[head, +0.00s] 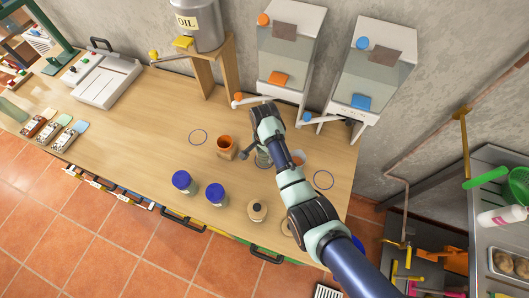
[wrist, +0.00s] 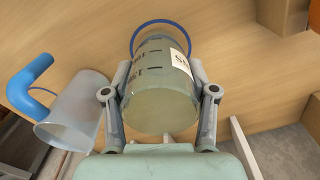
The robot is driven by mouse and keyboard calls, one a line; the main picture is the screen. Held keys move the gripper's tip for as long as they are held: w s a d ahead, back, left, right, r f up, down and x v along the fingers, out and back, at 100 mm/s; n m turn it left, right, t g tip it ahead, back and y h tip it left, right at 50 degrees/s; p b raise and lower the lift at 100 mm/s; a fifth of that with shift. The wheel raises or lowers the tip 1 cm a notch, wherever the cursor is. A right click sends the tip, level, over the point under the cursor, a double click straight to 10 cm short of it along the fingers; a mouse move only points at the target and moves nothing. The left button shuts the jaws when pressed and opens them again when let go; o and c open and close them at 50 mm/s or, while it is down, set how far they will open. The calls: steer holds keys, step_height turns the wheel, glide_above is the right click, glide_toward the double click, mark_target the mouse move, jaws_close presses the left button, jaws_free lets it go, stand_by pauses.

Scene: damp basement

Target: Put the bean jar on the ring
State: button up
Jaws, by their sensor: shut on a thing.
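My gripper (wrist: 160,95) is shut on a clear glass jar (wrist: 162,100) with a pale greenish look and a white label, only partly readable. In the head view the held jar (head: 263,158) is partly hidden by my arm. The head view shows a ring outline (head: 198,138) left of the jar and another (head: 323,180) to the right. Which one the wrist view shows I cannot tell.
A clear cup (wrist: 72,112) with a blue handle is close beside my gripper. An orange-brown container (head: 226,148) stands left of the held jar. Dispensers (head: 287,50) (head: 372,70) line the wall.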

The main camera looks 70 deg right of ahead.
steer(key=o, duration=1.3)
steer(key=shift+f, duration=0.1)
steer(key=shift+o, duration=0.2)
step_height(320, 180, up, 12)
steer(key=p, duration=0.2)
